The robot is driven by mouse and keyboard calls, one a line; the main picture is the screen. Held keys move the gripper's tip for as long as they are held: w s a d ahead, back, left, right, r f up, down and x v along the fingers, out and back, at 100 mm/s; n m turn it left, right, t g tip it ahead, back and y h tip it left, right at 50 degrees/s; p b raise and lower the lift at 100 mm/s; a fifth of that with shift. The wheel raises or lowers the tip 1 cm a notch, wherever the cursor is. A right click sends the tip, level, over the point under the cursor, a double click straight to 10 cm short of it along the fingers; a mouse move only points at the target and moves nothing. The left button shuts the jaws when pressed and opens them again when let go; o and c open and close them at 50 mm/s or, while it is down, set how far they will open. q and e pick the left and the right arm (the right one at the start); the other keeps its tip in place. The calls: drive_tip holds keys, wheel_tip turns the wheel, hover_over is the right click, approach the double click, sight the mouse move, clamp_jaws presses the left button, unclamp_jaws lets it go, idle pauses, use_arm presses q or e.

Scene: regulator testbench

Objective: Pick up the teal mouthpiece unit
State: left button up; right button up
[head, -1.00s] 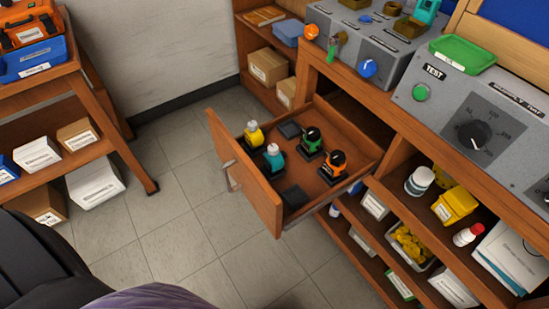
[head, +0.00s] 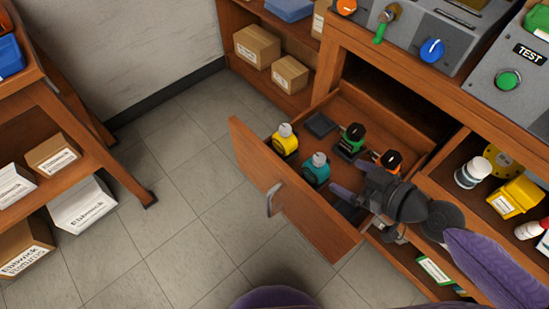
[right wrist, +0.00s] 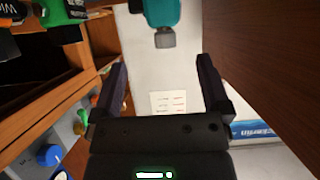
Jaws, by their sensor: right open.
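The teal mouthpiece unit (head: 316,170) stands in the open wooden drawer (head: 290,205), close to its front panel, with a grey cap on top. My right gripper (head: 347,180) reaches in from the right over the drawer. It is open and empty, to the right of the teal unit and apart from it. In the right wrist view, the teal unit (right wrist: 160,14) is cut by the top edge, beyond the open fingers (right wrist: 162,75). My left gripper is in neither current view.
A yellow unit (head: 285,140), a green unit (head: 352,138) and an orange unit (head: 390,161) share the drawer; my right arm partly hides the orange one. An empty dark pad (head: 320,124) lies at the back left. The drawer's front panel (head: 265,175) stands close to the teal unit.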

sight(318, 164)
drive_tip(key=b+x, duration=0.1)
drive_tip(key=x, duration=0.8)
drive_tip(key=shift+s+a+f, duration=0.1)
drive_tip(key=shift+a+f, duration=0.05)
drive_tip(key=shift+a, duration=0.05)
use_arm(q)
drive_tip(key=shift+s+d+f, duration=0.2)
drive_tip(key=shift+s+d, duration=0.05)
drive_tip(key=shift+s, duration=0.2)
drive_tip(key=shift+s+d+f, duration=0.2)
drive_tip(key=shift+s+d, duration=0.05)
drive_tip(key=shift+s, duration=0.15)
use_arm(e)
drive_tip(key=c, duration=1)
use_arm(q)
drive_tip(key=shift+w+a, duration=0.1)
drive_tip(key=shift+w, duration=0.4)
use_arm(e)
clamp_jaws()
